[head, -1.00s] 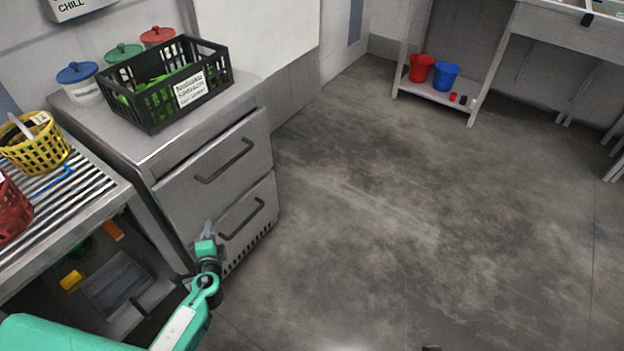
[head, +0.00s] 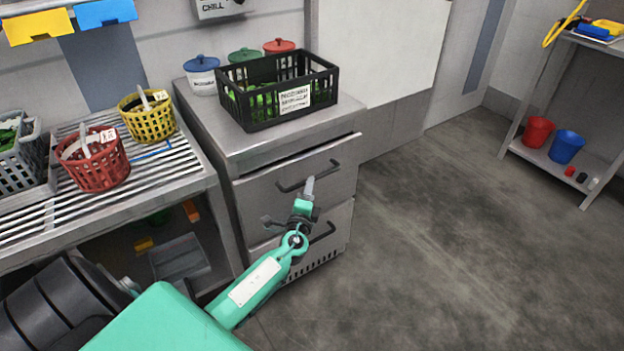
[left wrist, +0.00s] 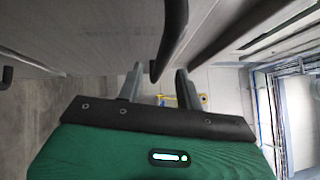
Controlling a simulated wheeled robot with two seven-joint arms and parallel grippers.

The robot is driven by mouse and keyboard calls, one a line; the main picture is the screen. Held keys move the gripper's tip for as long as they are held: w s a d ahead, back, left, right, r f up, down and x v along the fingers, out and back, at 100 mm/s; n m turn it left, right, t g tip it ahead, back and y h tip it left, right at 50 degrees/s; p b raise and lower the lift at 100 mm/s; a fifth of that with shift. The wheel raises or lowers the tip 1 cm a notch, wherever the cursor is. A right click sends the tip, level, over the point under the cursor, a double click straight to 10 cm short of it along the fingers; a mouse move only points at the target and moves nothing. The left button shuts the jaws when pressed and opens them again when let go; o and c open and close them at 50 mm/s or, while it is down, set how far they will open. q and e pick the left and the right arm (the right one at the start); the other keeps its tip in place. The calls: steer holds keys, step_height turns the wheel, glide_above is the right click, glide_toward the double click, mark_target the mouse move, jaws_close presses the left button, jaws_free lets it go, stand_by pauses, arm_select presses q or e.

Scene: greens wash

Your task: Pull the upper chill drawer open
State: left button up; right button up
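The upper chill drawer (head: 264,197) is the top grey front of the steel cabinet and looks shut. Its dark bar handle (head: 290,187) runs across the front; in the left wrist view the handle (left wrist: 173,40) reaches down between the two fingertips. My left gripper (head: 308,188) is in front of this handle and hides part of it. In the left wrist view my left gripper (left wrist: 160,82) is open, with a finger on either side of the bar; I cannot tell whether either touches it. My right gripper is not in view.
A black crate of greens (head: 262,112) and several lidded pots stand on the cabinet top (head: 230,140). The lower drawer handle (head: 322,232) is just below my gripper. A slatted bench (head: 40,215) with baskets adjoins on the left. The floor (head: 440,260) to the right is clear.

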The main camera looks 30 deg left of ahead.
arm_select(q)
steer(key=shift+x, duration=2.1)
steer(key=shift+f, duration=0.1)
jaws_close()
